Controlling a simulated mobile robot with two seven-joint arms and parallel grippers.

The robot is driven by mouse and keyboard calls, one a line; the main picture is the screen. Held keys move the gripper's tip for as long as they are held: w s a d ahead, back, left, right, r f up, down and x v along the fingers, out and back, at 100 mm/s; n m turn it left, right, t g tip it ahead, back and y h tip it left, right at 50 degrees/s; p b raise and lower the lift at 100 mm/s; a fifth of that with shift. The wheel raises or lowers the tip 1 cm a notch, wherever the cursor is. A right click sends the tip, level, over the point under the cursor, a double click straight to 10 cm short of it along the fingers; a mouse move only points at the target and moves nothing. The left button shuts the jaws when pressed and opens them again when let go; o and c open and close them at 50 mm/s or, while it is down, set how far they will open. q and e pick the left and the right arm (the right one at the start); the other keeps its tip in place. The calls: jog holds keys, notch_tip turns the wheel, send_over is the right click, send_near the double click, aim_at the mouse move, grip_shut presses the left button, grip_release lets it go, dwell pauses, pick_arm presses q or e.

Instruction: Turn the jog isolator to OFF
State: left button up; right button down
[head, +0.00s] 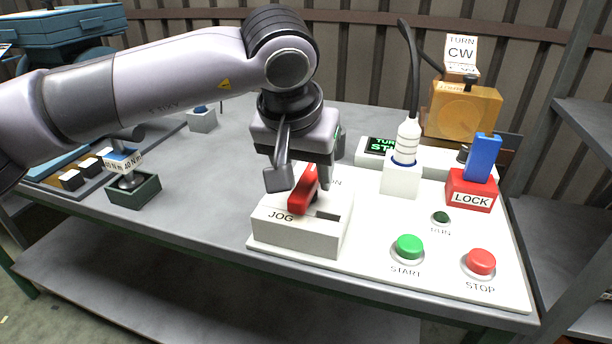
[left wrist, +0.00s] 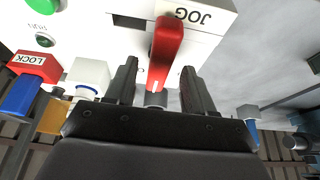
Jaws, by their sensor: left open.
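The jog isolator is a white box (head: 295,237) marked JOG at the front left of the white panel, with a red lever (head: 301,197) on top. The lever points toward the back of the panel, where an ON label partly shows. My left gripper (head: 304,183) is open just above the isolator, with a finger on either side of the lever. In the left wrist view, the red lever (left wrist: 165,50) lies between the two spread fingers (left wrist: 158,72). Contact cannot be told. The OFF mark is not readable. My right gripper is not in view.
On the panel stand a green START button (head: 409,246), a red STOP button (head: 481,262), a red LOCK block (head: 471,190) with a blue top, and a white socket (head: 401,180) with a cabled plug.

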pick_arm(q)
jog(key=shift+x, duration=0.75)
grip_shut()
